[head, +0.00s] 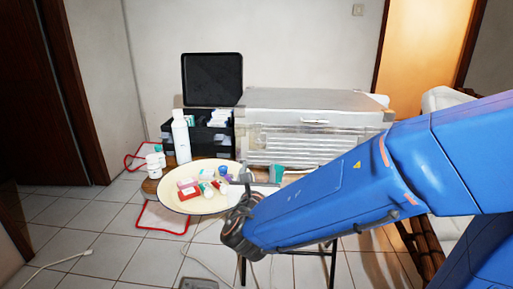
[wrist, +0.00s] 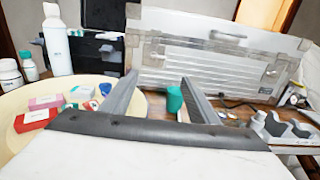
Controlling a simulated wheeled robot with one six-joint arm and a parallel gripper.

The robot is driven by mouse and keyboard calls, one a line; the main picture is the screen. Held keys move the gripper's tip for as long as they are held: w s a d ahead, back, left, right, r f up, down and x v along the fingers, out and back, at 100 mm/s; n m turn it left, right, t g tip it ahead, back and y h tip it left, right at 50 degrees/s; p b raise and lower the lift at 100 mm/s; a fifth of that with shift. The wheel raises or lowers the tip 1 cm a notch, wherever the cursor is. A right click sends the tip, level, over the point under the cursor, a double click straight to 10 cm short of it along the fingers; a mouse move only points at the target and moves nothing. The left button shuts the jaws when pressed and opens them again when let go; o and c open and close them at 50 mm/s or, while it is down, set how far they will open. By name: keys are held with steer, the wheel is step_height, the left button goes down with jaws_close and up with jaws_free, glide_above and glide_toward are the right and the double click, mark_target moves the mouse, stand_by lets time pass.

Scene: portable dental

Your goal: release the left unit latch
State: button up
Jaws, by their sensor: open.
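The unit is a silver metal case (head: 315,150) standing closed behind the table items, and it also fills the back of the wrist view (wrist: 205,62). Its left latch (wrist: 150,44) is a small metal fitting near the upper left of the front face. I cannot tell in detail how the latch is set. My gripper (wrist: 160,78) is open, its two dark fingers pointing toward the case front, apart from it and below and in front of the latch. In the head view my gripper (head: 260,185) is over the right side of the tray, its tips small and partly unclear.
A cream oval tray (head: 170,199) with small boxes and bottles lies at front left. A teal cup (wrist: 174,99) shows between my fingers, farther back. A white bottle (head: 181,137) and an open black case (head: 211,80) stand left. Another latch (wrist: 271,74) is at right.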

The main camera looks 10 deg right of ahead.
mark_target(261, 143)
steer(key=x, duration=1.7)
steer(key=shift+w+a, duration=0.1)
steer(key=shift+w, duration=0.1)
steer(key=shift+c, duration=0.3)
steer(key=c, duration=1)
